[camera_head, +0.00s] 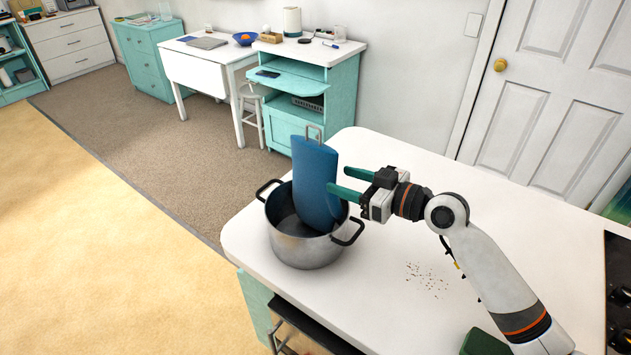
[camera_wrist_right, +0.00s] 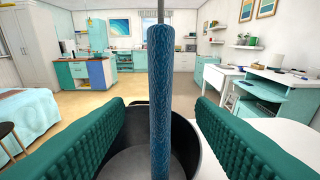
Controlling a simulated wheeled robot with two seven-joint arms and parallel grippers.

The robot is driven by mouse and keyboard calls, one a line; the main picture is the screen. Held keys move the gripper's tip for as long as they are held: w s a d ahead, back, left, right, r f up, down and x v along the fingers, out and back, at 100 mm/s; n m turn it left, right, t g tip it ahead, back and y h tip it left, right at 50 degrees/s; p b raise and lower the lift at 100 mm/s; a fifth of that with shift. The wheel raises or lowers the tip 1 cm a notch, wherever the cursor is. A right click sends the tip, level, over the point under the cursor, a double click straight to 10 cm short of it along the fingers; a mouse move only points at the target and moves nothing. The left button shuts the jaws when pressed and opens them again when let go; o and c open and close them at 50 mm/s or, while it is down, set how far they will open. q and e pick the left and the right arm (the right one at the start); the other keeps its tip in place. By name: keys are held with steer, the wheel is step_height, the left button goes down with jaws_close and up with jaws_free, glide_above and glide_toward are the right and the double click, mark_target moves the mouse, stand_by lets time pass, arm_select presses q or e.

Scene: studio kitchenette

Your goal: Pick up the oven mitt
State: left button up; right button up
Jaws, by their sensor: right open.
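The blue oven mitt (camera_head: 316,186) stands upright in a steel pot (camera_head: 302,249) with black handles, near the counter's far left corner. A hanging loop shows at its top. My right gripper (camera_head: 343,182) reaches in from the right with its green fingers at the mitt's right edge. In the right wrist view the mitt (camera_wrist_right: 173,100) appears edge-on between the two open fingers (camera_wrist_right: 165,135), with a gap on each side. The pot's inside (camera_wrist_right: 140,155) shows behind and below it. The mitt's lower end is hidden in the pot. My left gripper is not in view.
The white counter (camera_head: 400,260) is mostly clear, with dark crumbs (camera_head: 427,280) to the right of the pot. A black cooktop (camera_head: 618,290) is at the right edge. A green item (camera_head: 484,343) is at the bottom edge. A white door (camera_head: 560,95) stands behind.

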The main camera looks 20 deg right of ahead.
mark_target(317, 174)
steer(key=shift+x, duration=1.2)
steer(key=shift+w+f, duration=0.25)
steer(key=shift+w, duration=0.15)
steer(key=shift+p+x, duration=0.4)
steer(key=shift+x, duration=1.75)
steer(key=shift+a+f, duration=0.2)
steer(key=shift+a, duration=0.2)
steer(key=shift+w, duration=0.1)
steer(key=shift+d, duration=0.1)
steer(key=shift+c, duration=0.2)
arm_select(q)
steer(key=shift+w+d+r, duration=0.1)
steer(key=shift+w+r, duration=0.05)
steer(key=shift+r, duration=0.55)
arm_select(e)
steer(key=c, duration=1)
